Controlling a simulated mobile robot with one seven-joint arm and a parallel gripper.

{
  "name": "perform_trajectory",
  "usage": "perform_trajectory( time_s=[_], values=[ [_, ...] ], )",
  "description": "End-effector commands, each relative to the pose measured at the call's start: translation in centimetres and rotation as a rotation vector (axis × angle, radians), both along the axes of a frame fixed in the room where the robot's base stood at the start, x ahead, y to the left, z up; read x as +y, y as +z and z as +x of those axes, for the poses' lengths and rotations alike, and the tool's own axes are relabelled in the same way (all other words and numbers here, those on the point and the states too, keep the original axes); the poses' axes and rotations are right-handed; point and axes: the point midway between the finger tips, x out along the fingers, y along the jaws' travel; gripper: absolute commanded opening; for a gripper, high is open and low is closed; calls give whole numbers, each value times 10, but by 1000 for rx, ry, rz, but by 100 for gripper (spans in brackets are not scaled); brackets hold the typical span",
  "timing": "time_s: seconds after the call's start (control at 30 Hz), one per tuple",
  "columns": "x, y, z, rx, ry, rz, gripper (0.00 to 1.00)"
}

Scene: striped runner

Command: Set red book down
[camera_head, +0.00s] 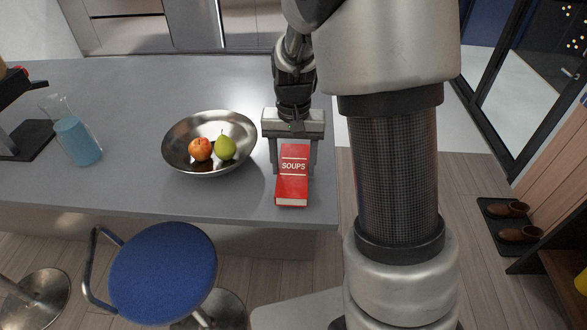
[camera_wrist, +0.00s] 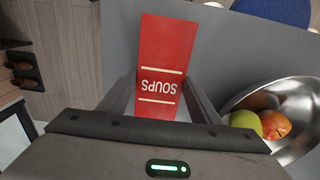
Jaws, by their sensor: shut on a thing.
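The red book (camera_head: 292,185) has "SOUPS" on its cover and is at the right end of the grey counter (camera_head: 230,200), near its front corner. My gripper (camera_head: 294,168) is shut on the book, with one finger on each side of it. In the wrist view the book (camera_wrist: 162,55) extends out from between the fingers of my gripper (camera_wrist: 160,98). I cannot tell whether the book's underside touches the counter.
A metal bowl (camera_head: 177,143) with an apple (camera_head: 200,149) and a pear (camera_head: 225,148) stands just left of the book. A glass jug (camera_head: 77,140) is farther left. A blue stool (camera_head: 163,270) stands before the counter. The counter behind the bowl is clear.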

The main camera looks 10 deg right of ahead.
Motion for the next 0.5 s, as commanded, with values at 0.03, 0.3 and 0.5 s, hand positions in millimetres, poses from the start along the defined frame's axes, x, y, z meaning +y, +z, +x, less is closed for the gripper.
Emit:
perform_trajectory(
  time_s=[0.03, 0.3, 0.5],
  values=[
    [0, -9, -1, 3, 0, -1, 26],
    [0, -14, 0, 0, 1, 0, 26],
    [0, -17, 0, 1, 1, -1, 66]
  ],
)
